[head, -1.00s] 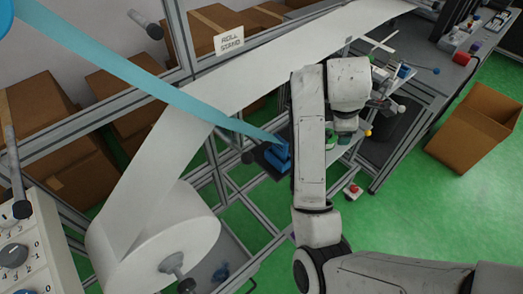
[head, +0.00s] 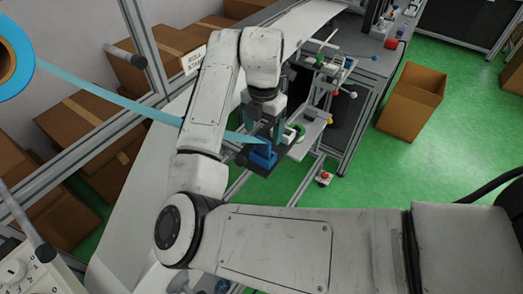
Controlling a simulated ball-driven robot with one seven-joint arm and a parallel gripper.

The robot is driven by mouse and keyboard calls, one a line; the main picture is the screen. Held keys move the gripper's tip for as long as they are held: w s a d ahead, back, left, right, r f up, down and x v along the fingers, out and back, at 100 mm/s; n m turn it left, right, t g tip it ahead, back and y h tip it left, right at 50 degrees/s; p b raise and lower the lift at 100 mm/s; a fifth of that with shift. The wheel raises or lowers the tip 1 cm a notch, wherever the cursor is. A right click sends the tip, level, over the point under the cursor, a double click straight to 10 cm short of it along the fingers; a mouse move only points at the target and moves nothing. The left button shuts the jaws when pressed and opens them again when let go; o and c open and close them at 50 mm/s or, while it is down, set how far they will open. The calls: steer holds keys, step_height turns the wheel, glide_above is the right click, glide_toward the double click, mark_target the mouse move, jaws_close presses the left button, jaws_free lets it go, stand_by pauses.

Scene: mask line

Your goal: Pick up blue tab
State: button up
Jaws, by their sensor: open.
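The blue tab (head: 262,157) sits on a dark plate at the end of the light-blue strip (head: 150,109). It is upright, with a taller part at its right side. My gripper (head: 266,133) points down just above the tab, with its fingers apart. The fingers are small in the head view, and I cannot tell whether they touch the tab or the strip. Nothing shows held between them. My arm comes in from the lower right and covers part of the frame.
The strip runs up left to a blue roll (head: 14,62). A wide white web (head: 150,190) lies behind my arm. A cardboard box (head: 412,100) stands on the green floor at right.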

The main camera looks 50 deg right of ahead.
mark_target(263, 139)
steer(key=shift+f+p, duration=0.55)
steer(key=shift+f, duration=2.85)
steer(key=c, duration=1.1)
steer(key=shift+r, duration=0.15)
